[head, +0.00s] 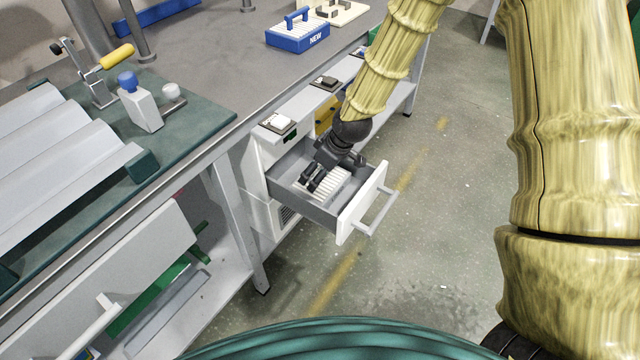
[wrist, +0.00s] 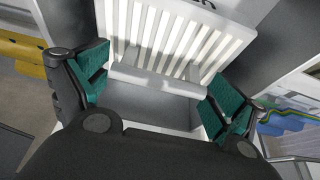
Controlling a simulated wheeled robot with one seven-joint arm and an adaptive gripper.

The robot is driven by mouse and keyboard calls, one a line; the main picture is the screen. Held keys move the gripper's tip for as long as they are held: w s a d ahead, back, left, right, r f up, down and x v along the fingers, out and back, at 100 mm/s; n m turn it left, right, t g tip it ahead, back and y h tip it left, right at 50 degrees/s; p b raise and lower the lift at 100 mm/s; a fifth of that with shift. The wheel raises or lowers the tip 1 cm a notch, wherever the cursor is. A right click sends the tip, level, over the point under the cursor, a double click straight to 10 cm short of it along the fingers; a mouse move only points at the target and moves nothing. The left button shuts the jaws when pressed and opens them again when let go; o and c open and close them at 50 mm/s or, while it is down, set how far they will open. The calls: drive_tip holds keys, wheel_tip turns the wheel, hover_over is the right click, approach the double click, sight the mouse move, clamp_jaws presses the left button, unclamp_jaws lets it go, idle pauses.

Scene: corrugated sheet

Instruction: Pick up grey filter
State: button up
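The filter (head: 332,183) is a pale grey slatted panel lying in an open grey drawer (head: 352,210) with a white front and bar handle. In the wrist view the filter (wrist: 185,38) fills the top middle, and a light grey raised bar (wrist: 160,80) runs along its near edge. My gripper (head: 316,178) reaches down into the drawer over the filter's left part. In the wrist view my gripper (wrist: 160,90) is open, its two teal-padded fingers wide apart on either side of the bar. I cannot tell whether they touch it.
The workbench (head: 215,60) stands over the drawer unit. A blue box marked NEW (head: 297,33) sits on it. A green mat (head: 195,110) at left holds a corrugated sheet (head: 50,130) and a yellow-handled clamp (head: 100,70). The floor (head: 440,200) right of the drawer is clear.

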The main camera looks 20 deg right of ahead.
drive_tip(key=c, duration=1.1)
